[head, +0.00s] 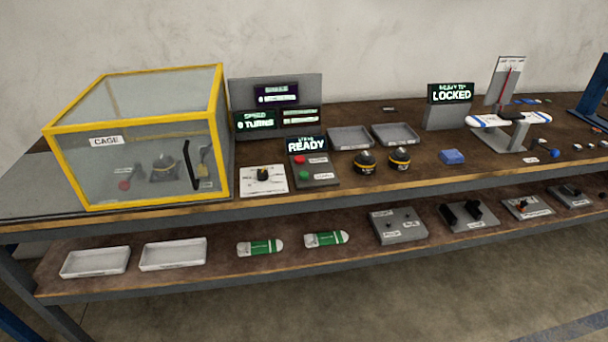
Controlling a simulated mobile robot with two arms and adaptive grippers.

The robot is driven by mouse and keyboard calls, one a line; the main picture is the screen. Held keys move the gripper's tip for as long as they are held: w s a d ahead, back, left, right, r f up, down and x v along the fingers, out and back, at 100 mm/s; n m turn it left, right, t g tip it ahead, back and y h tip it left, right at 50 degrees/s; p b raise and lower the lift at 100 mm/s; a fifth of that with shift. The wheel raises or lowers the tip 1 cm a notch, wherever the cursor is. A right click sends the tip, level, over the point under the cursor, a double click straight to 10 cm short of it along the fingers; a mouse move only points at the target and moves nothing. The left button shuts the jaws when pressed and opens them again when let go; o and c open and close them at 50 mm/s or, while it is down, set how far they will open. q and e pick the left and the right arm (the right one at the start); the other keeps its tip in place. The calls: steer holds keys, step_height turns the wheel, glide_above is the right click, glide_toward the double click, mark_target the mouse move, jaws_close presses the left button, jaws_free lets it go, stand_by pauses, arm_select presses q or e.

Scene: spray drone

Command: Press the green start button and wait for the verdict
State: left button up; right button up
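The green start button (304,176) sits on a small dark control box (320,172), below a red button (299,160). Nothing touches the green button. Neither of my grippers shows in the head view.
A yellow-framed clear cage (136,77), seemingly closed, stands at left with a dark device inside. A screen (452,94) reads LOCKED. The lower shelf holds trays and boxes.

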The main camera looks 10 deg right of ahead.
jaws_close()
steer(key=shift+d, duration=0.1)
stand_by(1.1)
